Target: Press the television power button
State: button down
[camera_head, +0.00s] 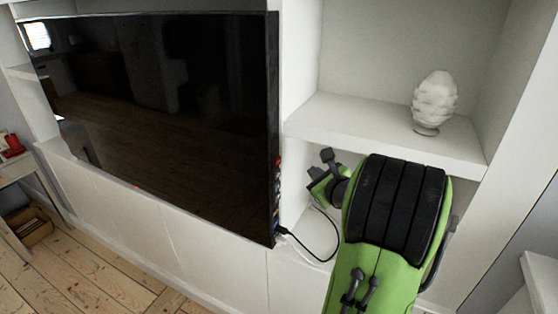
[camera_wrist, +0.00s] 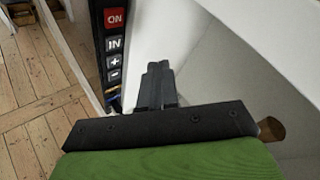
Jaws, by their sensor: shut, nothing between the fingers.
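The television (camera_head: 165,110) is a large dark panel on the left in the head view, its screen showing only reflections. Its side edge carries buttons, small in the head view. In the wrist view the edge (camera_wrist: 104,50) shows a red button marked "ON" (camera_wrist: 115,18), with a dark "IN" button (camera_wrist: 114,43) and plus and minus buttons below it. My gripper (camera_wrist: 157,72) is shut and empty, beside the button strip on its right and lower than the red button in the picture. In the head view my gripper (camera_head: 318,175) is right of the television's edge, apart from it.
White shelves (camera_head: 385,125) stand to the right, with a white pinecone-shaped ornament (camera_head: 434,100) on one. A black cable (camera_head: 320,255) loops from the television's lower corner near my arm. White cabinets (camera_head: 150,220) run below the television. Wooden floor (camera_head: 80,265) lies clear at the lower left.

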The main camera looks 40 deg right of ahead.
aim_at(278, 161)
jog(key=w+a+p, duration=0.2)
jog(key=w, duration=0.4)
jog(key=shift+a+p, duration=0.25)
jog(key=shift+p, duration=0.1)
jog(key=shift+w, duration=0.1)
jog(key=shift+w+r, duration=0.1)
dwell(1.4)
jog(key=shift+w+a, duration=0.1)
jog(key=shift+w, duration=0.2)
jog(key=shift+w+a+p, duration=0.15)
jog(key=shift+w+p, duration=0.2)
jog(key=shift+p, duration=0.15)
dwell(0.5)
jog(key=shift+s+d+b, duration=0.25)
jog(key=shift+s+b, duration=0.3)
jog(key=shift+s, duration=0.25)
